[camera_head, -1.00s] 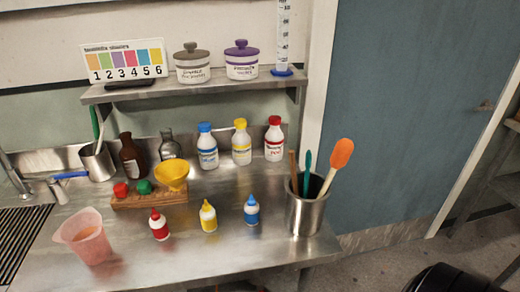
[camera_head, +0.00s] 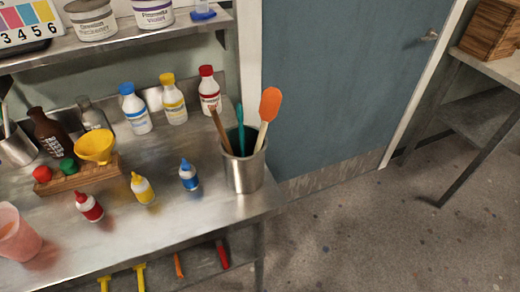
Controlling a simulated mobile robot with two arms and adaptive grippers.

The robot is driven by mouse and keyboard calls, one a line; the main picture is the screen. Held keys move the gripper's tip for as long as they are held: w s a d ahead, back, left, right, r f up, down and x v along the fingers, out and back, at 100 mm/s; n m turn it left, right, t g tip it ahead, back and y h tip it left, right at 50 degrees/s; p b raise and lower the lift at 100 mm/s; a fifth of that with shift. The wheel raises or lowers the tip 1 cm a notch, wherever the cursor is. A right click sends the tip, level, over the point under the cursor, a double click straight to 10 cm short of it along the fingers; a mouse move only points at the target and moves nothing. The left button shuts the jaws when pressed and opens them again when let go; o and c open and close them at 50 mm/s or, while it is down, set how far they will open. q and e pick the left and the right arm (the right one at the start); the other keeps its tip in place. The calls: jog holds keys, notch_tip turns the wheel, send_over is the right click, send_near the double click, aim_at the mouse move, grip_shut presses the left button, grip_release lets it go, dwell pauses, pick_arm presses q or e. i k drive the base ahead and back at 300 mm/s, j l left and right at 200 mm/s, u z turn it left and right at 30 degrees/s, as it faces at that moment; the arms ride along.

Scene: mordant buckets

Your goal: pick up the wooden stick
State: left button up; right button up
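The wooden stick (camera_head: 220,131) is a plain brown stick standing in a metal cup (camera_head: 244,174) at the right end of the steel counter. Its lower part is hidden inside the cup. A teal tool (camera_head: 240,138) and an orange-headed spatula (camera_head: 269,106) with a pale handle stand in the same cup, to the right of the stick. The stick leans toward the upper left. Neither of my grippers shows in the view.
Small red (camera_head: 89,206), yellow (camera_head: 142,188) and blue (camera_head: 188,175) dropper bottles stand left of the cup. Larger capped bottles (camera_head: 173,101) stand behind. A shelf (camera_head: 120,42) overhangs the back of the counter (camera_head: 180,223). The floor (camera_head: 370,240) to the right is clear.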

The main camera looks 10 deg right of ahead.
aim_at(213, 112)
jog(key=k+l, duration=0.15)
jog(key=l, duration=0.2)
jog(key=k+l, duration=0.15)
jog(key=l, duration=0.25)
jog(key=k+l, duration=0.2)
jog(key=l, duration=0.15)
